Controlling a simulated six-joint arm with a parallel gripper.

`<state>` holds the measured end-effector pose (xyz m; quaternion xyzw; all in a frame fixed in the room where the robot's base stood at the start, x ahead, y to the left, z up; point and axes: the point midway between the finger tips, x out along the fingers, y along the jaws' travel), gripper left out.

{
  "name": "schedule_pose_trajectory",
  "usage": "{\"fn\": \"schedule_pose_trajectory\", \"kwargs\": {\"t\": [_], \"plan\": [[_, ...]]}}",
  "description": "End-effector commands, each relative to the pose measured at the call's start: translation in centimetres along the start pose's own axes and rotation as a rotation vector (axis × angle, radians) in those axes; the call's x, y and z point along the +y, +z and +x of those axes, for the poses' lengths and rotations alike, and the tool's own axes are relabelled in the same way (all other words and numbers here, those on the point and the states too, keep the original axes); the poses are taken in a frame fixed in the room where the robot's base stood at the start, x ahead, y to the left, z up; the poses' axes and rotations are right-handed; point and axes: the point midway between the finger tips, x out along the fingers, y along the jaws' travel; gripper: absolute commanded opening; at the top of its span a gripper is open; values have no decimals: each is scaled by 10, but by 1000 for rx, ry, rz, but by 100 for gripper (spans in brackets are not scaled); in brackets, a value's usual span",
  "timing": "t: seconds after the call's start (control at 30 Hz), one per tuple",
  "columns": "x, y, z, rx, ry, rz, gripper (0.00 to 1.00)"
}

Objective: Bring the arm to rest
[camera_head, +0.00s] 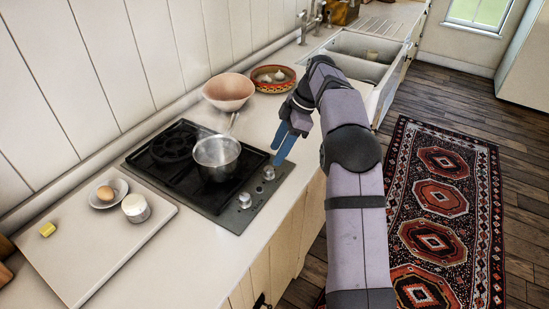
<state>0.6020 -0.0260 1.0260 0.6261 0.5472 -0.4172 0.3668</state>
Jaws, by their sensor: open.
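My gripper (280,149) has two blue fingers pointing down and to the left, with a gap between them. It is open and empty, above the right edge of the stove. My arm reaches up from the bottom of the picture and bends at the top, with the gripper hanging over the counter edge. A steel saucepan (216,166) stands on the black stove (168,150), left of my gripper and apart from it.
A pink bowl (229,94) and a patterned dish (258,87) holding pale items stand behind my gripper, near the sink (364,50). A board (75,262) at left bears an egg on a saucer, a white cup (136,209) and a yellow piece (47,230). A rug (470,215) covers the floor at right.

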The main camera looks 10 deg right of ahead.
Motion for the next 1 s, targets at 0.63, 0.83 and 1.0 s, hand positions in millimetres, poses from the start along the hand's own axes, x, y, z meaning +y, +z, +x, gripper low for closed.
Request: {"fn": "schedule_pose_trajectory", "kwargs": {"t": [0.63,0.83,1.0], "plan": [[-1,0,-10,-1,-1,3,43],[-12,-2,-8,-26,-4,99,43],[-39,-5,-1,-78,0,295,43]]}}
